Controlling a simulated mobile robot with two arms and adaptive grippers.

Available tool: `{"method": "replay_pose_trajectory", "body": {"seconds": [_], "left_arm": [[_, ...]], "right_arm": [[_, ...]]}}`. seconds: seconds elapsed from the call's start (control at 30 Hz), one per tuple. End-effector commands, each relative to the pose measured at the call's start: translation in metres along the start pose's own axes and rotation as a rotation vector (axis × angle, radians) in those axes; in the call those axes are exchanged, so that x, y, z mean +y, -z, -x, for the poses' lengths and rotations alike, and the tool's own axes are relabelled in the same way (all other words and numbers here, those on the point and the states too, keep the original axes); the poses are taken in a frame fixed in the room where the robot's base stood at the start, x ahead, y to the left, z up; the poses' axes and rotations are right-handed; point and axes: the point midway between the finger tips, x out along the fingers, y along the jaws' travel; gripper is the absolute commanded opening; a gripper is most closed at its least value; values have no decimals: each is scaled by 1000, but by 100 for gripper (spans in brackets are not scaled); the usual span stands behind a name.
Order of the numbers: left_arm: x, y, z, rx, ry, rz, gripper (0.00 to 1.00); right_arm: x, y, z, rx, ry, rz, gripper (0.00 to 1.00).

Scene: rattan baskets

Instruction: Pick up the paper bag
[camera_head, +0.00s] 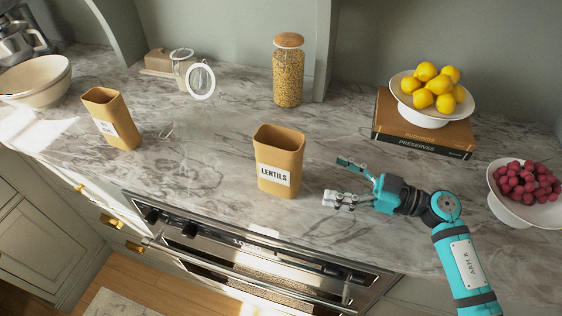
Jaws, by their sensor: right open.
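A brown paper bag (279,146) with a white label reading LENTILS stands upright and open-topped near the middle of the marble counter. A second brown paper bag (104,106) with a label too small to read stands farther left, close to the counter's front edge. My right gripper (340,181) is to the right of the LENTILS bag, its fingers spread and pointing left toward it. It is open and empty, with a gap between its fingertips and the bag. My left gripper is not in view.
A tall jar (288,72) with a wooden lid stands behind the LENTILS bag. A book stack (421,137) bears a bowl of lemons (433,110). A bowl of red fruit (513,210) is at right, beside my arm. An oven (250,250) sits below the front edge. The counter between the bags is mostly clear.

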Motion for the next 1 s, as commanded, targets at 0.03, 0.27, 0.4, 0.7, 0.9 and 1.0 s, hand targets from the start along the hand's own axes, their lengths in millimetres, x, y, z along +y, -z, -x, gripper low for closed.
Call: {"method": "replay_pose_trajectory", "body": {"seconds": [0.03,0.27,0.4,0.7,0.9,1.0], "left_arm": [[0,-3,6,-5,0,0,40],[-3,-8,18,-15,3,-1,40],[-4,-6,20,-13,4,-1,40],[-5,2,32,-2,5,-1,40],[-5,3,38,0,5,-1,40],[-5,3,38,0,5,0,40]], "right_arm": [[0,5,-13,7,1,-2,87],[-1,4,-62,5,2,-2,87],[0,3,-80,1,0,0,87],[-2,11,-106,4,2,-1,87],[-2,11,-133,1,1,-1,87],[-2,10,-138,0,1,-1,87]]}}
